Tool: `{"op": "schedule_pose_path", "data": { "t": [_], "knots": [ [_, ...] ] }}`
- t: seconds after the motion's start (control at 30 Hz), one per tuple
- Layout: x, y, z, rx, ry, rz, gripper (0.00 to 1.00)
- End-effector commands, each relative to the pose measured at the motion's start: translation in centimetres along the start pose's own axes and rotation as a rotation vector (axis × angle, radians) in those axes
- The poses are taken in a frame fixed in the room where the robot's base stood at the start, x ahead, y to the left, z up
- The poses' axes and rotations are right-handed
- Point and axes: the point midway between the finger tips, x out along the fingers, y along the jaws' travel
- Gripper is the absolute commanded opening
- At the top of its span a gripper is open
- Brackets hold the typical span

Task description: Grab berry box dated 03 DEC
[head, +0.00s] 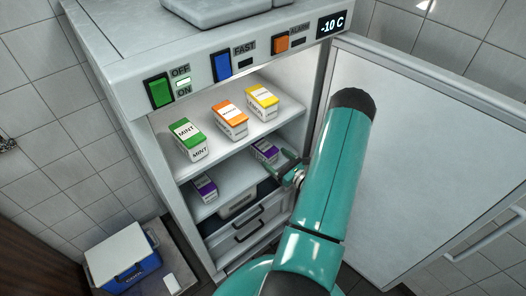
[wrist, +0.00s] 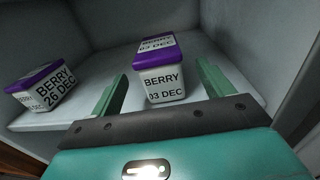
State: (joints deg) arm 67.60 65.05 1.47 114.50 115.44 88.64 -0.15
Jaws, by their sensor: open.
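A white box with a purple lid, marked BERRY 03 DEC (wrist: 162,84), stands on the lower freezer shelf. In the wrist view it is ahead of my gripper (wrist: 158,88), roughly between the two green fingers, which are open and hold nothing. In the head view this box (head: 265,149) is at the right of the lower shelf, with my gripper (head: 290,168) close beside it. A second purple-lidded box, marked BERRY 26 DEC (wrist: 45,88), stands to the left; it also shows in the head view (head: 204,188).
Mint (head: 189,140), orange-lidded (head: 230,121) and yellow-lidded (head: 262,102) boxes stand on the upper shelf. The freezer door (head: 410,150) is open at the right. Drawers (head: 245,232) lie below the lower shelf. A blue cooler (head: 125,262) is at lower left.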

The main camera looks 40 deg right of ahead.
Motion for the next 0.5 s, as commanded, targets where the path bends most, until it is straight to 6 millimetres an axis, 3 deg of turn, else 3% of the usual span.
{"op": "schedule_pose_path", "data": {
  "t": [0.17,0.5],
  "knots": [
    [1.3,0.0,0.0,0.000,0.001,0.002,0.80],
    [6.1,0.1,0.3,-0.001,-0.001,0.004,0.80]
  ]
}}
